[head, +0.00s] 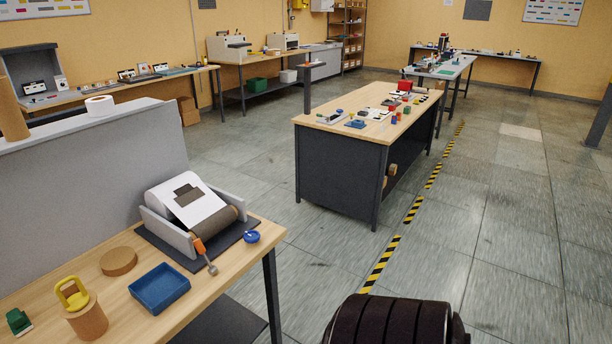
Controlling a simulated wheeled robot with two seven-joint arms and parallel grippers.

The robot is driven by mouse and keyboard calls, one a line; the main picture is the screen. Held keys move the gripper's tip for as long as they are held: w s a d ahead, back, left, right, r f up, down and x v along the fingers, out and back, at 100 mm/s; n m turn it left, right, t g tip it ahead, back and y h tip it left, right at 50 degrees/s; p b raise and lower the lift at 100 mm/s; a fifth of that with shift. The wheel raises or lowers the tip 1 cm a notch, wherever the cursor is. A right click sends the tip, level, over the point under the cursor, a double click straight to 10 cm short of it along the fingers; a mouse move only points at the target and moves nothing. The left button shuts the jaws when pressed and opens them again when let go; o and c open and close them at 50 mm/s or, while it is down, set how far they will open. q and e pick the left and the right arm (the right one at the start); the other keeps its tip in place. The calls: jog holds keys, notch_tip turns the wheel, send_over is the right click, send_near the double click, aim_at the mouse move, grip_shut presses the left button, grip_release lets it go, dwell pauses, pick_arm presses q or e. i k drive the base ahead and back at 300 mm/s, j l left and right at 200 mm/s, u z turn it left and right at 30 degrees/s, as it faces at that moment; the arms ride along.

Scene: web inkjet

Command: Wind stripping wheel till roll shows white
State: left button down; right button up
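A grey cradle device (168,230) stands on a dark mat on the near wooden bench. A white sheet with a dark printed patch (186,203) lies sloped over its top. A brown roll (214,224) lies across its front, and its visible surface is brown. A crank-like lever with an orange part (199,246) and a grey rounded end hangs at the front. I cannot tell which part is the stripping wheel. Neither of my grippers is in view.
The near bench also holds a blue tray (159,288), a brown disc (118,261), a yellow-handled item (73,294) and a small blue round item (252,237). A grey partition (85,180) stands behind. A dark-sided island bench (335,165) stands beyond; open floor lies right.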

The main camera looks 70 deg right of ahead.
aim_at(251, 236)
jog(key=z, duration=1.75)
jog(key=i+l, duration=0.25)
jog(key=i+u, duration=0.05)
